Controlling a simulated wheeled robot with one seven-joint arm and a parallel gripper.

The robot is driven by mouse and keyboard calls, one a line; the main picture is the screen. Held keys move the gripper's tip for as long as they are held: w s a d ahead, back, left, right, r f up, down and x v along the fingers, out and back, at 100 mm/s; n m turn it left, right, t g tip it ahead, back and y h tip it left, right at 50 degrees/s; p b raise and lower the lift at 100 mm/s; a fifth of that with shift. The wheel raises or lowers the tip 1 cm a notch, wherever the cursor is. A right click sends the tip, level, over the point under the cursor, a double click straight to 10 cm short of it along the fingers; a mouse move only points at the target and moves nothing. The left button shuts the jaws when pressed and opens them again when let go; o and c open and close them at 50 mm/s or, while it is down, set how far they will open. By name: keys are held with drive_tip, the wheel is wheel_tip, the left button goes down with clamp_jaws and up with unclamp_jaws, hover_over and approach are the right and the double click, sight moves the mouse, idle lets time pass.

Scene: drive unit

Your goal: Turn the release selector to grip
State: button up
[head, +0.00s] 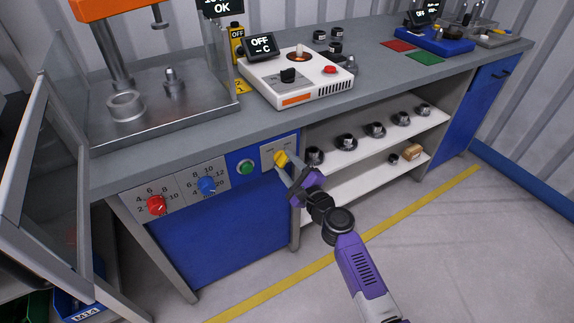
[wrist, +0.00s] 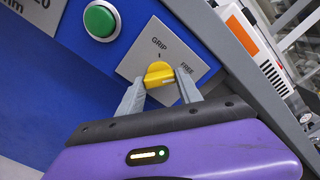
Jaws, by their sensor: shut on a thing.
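The release selector (head: 280,157) is a yellow knob on a grey plate at the right end of the blue front panel. In the wrist view the same selector (wrist: 157,72) sits below the word GRIP, with FREE to its right. A pale line runs along the knob's lower right; I cannot tell exactly which label it points to. My gripper (head: 284,163) reaches the panel from the lower right. In the wrist view my gripper (wrist: 160,84) has one finger on each side of the knob and is shut on it. The fingers hide part of the knob's sides.
A green button (wrist: 101,20) is left of the selector plate. A blue dial (head: 206,186) and a red dial (head: 155,205) are farther left. Open shelves (head: 365,150) with several dark parts stand to the right. The bench top (head: 200,137) overhangs the panel. The floor in front is clear.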

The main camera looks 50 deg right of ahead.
drive_tip(key=n+b, duration=0.8)
drive_tip(key=n, duration=0.7)
drive_tip(key=shift+b, duration=0.3)
idle(0.4)
drive_tip(key=o, duration=1.4)
drive_tip(key=v, duration=0.7)
drive_tip(key=shift+s+a+r, duration=0.1)
drive_tip(key=shift+s+a, duration=0.05)
drive_tip(key=shift+s, duration=0.25)
